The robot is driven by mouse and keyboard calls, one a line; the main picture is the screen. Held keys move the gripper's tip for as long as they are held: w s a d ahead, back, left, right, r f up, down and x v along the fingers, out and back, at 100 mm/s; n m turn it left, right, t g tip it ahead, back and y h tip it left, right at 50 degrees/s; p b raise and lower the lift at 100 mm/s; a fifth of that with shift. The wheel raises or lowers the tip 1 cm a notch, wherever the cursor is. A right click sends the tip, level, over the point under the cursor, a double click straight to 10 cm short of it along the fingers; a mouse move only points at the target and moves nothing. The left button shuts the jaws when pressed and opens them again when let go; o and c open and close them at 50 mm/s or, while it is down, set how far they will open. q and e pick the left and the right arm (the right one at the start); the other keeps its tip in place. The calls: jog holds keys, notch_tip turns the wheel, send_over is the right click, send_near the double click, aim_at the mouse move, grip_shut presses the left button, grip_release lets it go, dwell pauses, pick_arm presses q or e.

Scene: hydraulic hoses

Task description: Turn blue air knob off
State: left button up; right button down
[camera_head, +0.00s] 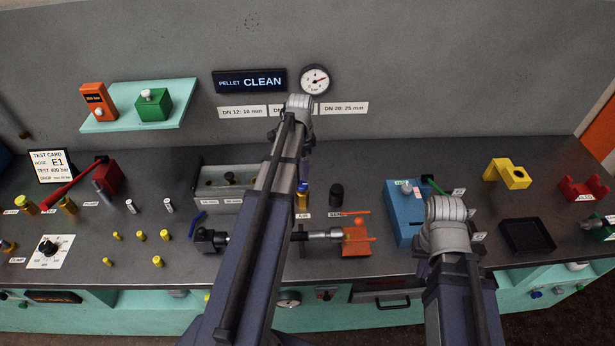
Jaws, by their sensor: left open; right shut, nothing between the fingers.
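A small blue knob (536,294) shows on the teal front panel at the far right, below the bench edge. It is too small to tell which way it is turned. My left gripper (305,166) is mostly hidden behind my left arm, over the middle of the bench; it is open. My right gripper (423,267) is mostly hidden below its wrist, near the bench's front edge by the blue box; it is shut and empty. Both are well left of the blue knob.
A blue box (405,222) with a pale knob on top stands left of a black tray (526,237). A yellow block (507,173) and red cradle (583,188) stand behind. A hose fitting (325,236) and orange block (357,240) lie mid-bench. A gauge (315,80) is on the wall.

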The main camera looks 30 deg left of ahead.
aim_at(302, 184)
pick_arm(q)
jog(key=shift+s+f+b, duration=0.1)
jog(key=shift+f+b, duration=0.25)
jog(key=shift+b, duration=0.05)
notch_tip(302, 184, down, 7)
jog(key=b, duration=0.7)
jog(key=shift+c, duration=0.3)
grip_shut()
